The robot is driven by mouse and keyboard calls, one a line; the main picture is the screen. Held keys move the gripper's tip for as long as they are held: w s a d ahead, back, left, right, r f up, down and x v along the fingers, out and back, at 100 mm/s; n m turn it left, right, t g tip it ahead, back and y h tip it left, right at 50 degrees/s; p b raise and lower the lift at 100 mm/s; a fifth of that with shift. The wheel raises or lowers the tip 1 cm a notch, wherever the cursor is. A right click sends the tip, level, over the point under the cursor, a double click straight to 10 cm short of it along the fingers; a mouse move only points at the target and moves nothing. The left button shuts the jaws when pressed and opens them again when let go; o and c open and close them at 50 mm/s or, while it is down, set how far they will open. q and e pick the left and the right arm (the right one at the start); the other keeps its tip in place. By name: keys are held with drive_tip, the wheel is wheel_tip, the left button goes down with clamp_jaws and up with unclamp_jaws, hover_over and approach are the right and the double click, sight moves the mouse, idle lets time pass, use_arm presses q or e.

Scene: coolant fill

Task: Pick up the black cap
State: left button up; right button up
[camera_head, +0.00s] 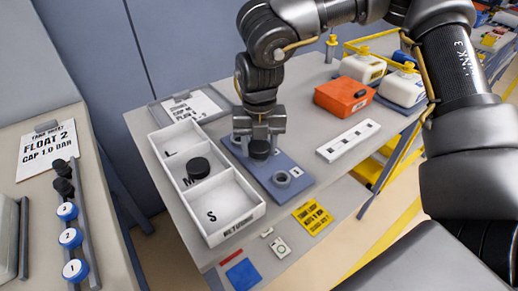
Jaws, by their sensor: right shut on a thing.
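My right gripper (259,140) reaches down over the blue plate (265,183) on the grey table. It is shut on a black cap (260,151), which sits low between the fingers at or just above the plate. The fingers hide part of this cap, and I cannot tell whether it touches the plate. A second black cap (198,168) lies in the middle compartment of the white tray (219,240), by the letter M. My left gripper is not in view.
An orange box (342,96), a white strip (348,140) and white jugs (362,68) stand to the right. A clipboard (190,106) lies behind the tray. A side bench (110,215) holds several round caps.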

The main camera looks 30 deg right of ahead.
sight(259, 147)
drive_tip(key=shift+r, duration=0.1)
